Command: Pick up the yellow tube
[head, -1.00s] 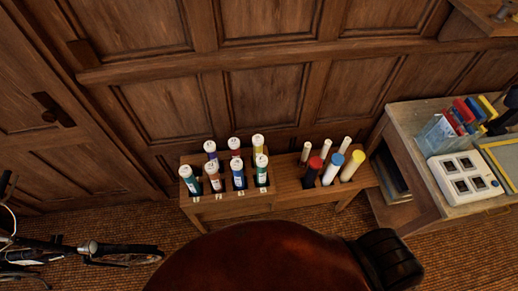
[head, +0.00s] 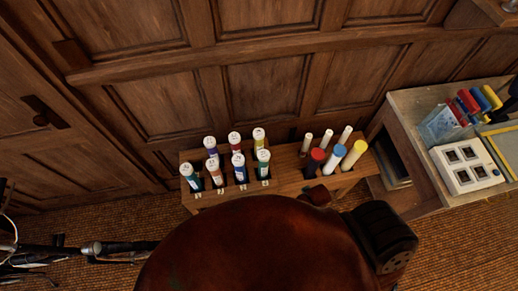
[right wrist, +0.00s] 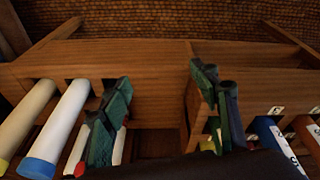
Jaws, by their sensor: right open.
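The yellow tube (head: 355,154), pale with a yellow cap, leans in the right part of the wooden rack (head: 290,186), right of the blue-capped tube (head: 333,158) and red-capped tube (head: 314,162). In the right wrist view the yellow tube (right wrist: 25,113) lies at the far left, its yellow end cut by the frame edge. The blue-capped tube (right wrist: 58,120) is beside it. My right gripper (right wrist: 160,105) is open and empty over the rack's middle, to the right of these tubes in that view. Its left finger partly covers the red-capped tube (right wrist: 80,155). My left gripper does not show.
Several white-capped tubes (head: 238,160) fill the rack's left part. Three thinner pale tubes (head: 326,140) stand behind the coloured caps. A side table (head: 420,105) with a white switch box (head: 466,165) stands at the right. A panelled wall (head: 265,95) is close behind.

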